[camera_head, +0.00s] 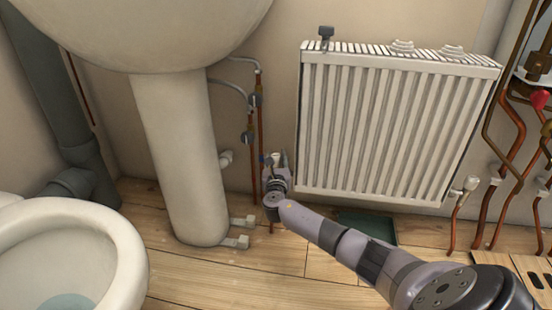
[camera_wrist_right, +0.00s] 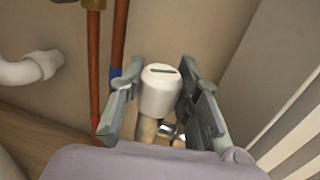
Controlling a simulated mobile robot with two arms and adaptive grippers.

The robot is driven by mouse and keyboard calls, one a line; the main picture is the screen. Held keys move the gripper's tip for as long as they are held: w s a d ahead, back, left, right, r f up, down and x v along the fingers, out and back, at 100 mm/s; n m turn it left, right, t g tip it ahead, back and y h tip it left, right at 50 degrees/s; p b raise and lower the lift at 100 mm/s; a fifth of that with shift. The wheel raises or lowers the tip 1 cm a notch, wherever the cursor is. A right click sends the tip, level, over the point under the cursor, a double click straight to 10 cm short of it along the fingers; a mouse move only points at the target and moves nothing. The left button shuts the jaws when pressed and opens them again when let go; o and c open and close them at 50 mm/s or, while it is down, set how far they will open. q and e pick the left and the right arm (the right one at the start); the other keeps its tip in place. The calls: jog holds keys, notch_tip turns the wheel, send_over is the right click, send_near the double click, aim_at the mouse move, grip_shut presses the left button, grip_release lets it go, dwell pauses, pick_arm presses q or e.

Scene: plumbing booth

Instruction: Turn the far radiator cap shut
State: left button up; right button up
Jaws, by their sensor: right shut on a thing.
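The far radiator cap (camera_wrist_right: 160,92) is a white cylinder with a dark slot across its top, seen in the right wrist view. How far the cap is turned cannot be told. My left gripper is not in view.
The sink pedestal (camera_head: 182,150) and toilet (camera_head: 95,245) stand further left. Another white radiator cap (camera_head: 470,184) and several copper pipes are at the right.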

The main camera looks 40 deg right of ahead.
jog(key=shift+a+m+g+h+p, duration=0.1)
jog(key=shift+m+g+h+p, duration=0.2)
jog(key=shift+m+g+h, duration=1.1)
jog(key=shift+h, duration=0.1)
jog(key=shift+m+g+h+b, duration=0.7)
jog(key=shift+m+g+h, duration=0.45)
jog(key=shift+g, duration=0.65)
jog(key=shift+m, duration=0.25)
jog(key=o, duration=1.2)
jog(key=v, duration=1.2)
